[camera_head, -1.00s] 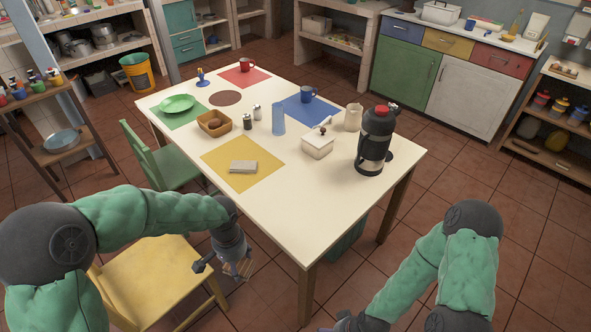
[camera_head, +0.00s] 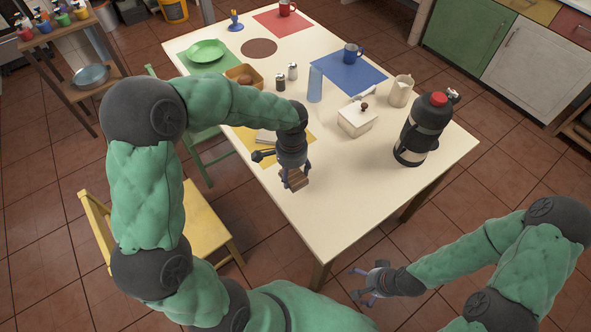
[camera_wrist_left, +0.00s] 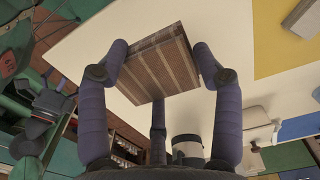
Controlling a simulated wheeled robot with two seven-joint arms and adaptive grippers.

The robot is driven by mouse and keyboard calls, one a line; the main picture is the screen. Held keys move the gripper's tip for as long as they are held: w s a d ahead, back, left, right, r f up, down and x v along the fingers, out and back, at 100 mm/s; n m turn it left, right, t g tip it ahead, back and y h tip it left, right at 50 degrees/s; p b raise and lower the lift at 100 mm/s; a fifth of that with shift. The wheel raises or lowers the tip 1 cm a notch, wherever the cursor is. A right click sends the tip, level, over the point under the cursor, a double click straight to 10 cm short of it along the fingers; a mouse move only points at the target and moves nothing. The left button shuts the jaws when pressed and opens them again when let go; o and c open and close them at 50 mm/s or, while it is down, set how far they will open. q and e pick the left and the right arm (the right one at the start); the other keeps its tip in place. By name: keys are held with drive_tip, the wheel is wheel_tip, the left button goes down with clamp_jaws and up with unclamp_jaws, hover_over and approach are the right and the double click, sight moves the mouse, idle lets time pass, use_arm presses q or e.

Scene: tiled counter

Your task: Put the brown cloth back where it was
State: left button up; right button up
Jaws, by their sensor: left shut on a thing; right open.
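The brown cloth (camera_head: 294,181) is a folded, striped square. My left gripper (camera_head: 294,172) is shut on it, and the cloth appears over the table's near left part; its exact height above the top is hard to tell. In the left wrist view the cloth (camera_wrist_left: 158,65) sits between the two fingers, with the cream tabletop behind it. My right gripper (camera_head: 368,284) is open and empty, in front of the table and apart from it.
The cream table (camera_head: 345,195) has bare room at its near end. A grey folded cloth (camera_head: 264,136) lies on the yellow mat, partly hidden by my left arm. A white lidded box (camera_head: 357,121), a black flask (camera_head: 422,130) and a brown round mat (camera_head: 259,47) are also on the table.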

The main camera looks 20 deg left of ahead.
use_arm(q)
drive_tip(key=w+a+f+b, duration=0.1)
drive_tip(key=w+f, duration=0.1)
drive_tip(key=w+a+f+b, duration=0.1)
drive_tip(key=w+f, duration=0.3)
drive_tip(key=w, duration=0.1)
drive_tip(key=shift+a+f+b, duration=0.4)
drive_tip(key=shift+w+f+b, duration=0.15)
drive_tip(key=shift+f+b, duration=0.8)
drive_tip(key=shift+f, duration=0.75)
drive_tip(key=shift+f, duration=0.15)
drive_tip(key=o, duration=1.2)
wheel_tip(320, 180, up, 12)
drive_tip(key=p, duration=0.4)
drive_tip(key=shift+p, duration=0.4)
drive_tip(key=shift+r, duration=0.2)
